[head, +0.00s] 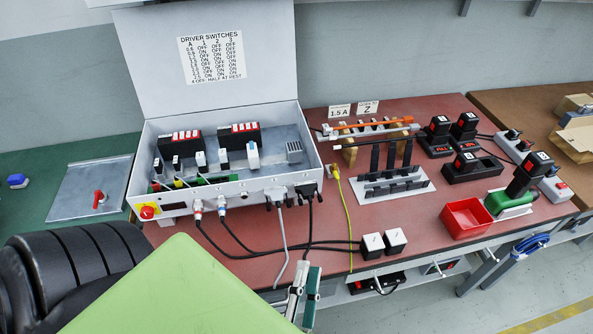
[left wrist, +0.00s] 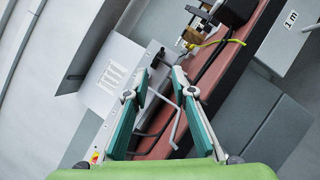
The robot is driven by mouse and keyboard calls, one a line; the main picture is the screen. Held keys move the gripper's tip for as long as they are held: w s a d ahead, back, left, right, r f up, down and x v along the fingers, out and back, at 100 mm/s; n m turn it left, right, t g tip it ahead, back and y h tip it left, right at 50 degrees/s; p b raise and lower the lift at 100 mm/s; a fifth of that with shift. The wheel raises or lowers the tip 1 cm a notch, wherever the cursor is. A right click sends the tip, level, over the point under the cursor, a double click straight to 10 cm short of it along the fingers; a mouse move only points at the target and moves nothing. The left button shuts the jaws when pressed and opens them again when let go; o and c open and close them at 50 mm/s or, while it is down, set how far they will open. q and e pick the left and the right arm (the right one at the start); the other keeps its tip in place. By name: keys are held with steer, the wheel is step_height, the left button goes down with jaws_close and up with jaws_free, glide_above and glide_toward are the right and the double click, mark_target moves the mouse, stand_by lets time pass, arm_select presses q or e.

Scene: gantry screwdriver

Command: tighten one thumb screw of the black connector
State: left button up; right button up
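The black connector (head: 306,190) is plugged into the front face of the grey control box (head: 240,190), near its right end, with a black cable hanging from it. A grey connector (head: 275,194) with a grey cable sits just left of it. My right gripper is not in view.
A yellow cable (head: 346,215) hangs to the right. A driver rack (head: 393,185), red bin (head: 466,217) and several black chargers stand farther right.

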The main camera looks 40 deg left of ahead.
arm_select(q)
steer(key=s+a+n+y, duration=0.1)
steer(key=a+n+y, duration=0.1)
steer(key=g+p, duration=0.1)
steer(key=p, duration=0.3)
glide_toward(301, 204)
steer(key=x, duration=0.7)
steer(key=shift+w+a, duration=0.1)
steer(key=shift+w, duration=0.2)
jaws_close()
